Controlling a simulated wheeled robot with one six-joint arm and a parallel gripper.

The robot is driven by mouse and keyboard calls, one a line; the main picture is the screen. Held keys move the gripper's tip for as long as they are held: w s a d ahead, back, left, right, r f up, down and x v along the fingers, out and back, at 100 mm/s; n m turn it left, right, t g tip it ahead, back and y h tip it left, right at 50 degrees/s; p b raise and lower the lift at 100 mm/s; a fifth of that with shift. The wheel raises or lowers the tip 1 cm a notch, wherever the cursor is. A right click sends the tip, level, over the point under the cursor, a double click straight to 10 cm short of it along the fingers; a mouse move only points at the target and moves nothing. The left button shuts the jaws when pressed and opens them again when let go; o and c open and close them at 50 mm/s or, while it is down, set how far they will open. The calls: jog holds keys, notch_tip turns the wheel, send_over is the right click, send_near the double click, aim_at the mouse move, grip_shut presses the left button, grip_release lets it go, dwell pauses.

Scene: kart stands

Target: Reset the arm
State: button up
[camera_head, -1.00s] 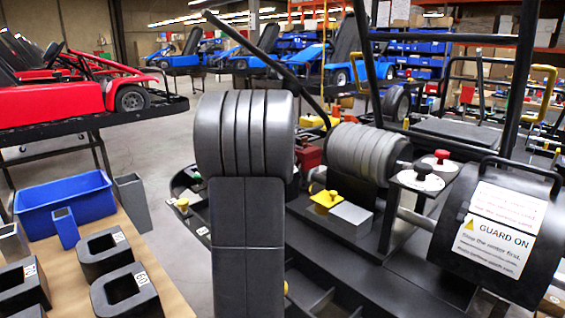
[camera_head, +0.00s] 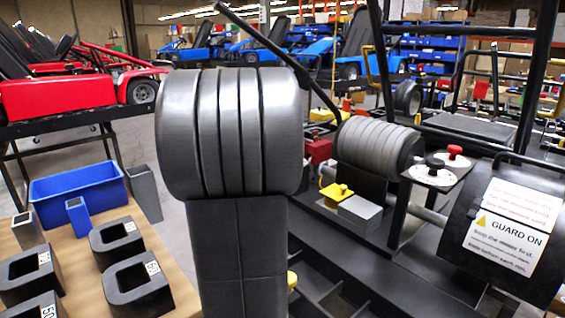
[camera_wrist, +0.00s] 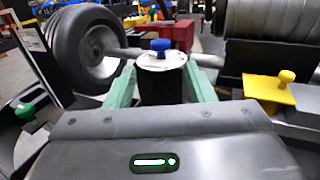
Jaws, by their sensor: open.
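My gripper (camera_wrist: 161,78) shows in the wrist view with its two green fingers spread apart. A black round post (camera_wrist: 162,82) with a pale top and a blue knob (camera_wrist: 161,45) stands in the gap between them in the picture. I cannot tell whether the fingers touch it. The fingers are not visible in the head view.
A yellow knob plate (camera_head: 338,192) is beside the ribbed grey cylinder (camera_head: 375,147). The guard drum (camera_head: 468,213) stands at right. At left, a table (camera_head: 75,258) holds a blue bin (camera_head: 75,189) and several black blocks (camera_head: 137,285). A tyre (camera_wrist: 82,48) is at upper left in the wrist view.

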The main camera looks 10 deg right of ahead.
jog(key=shift+v, duration=0.95)
jog(key=shift+w+d, duration=0.1)
jog(key=x, duration=1.4)
jog(key=shift+r+h+p, duration=0.1)
jog(key=shift+h+p, duration=0.2)
jog(key=shift+p, duration=0.4)
jog(key=shift+m, duration=0.3)
jog(key=shift+f+b, duration=0.2)
jog(key=shift+b, duration=0.25)
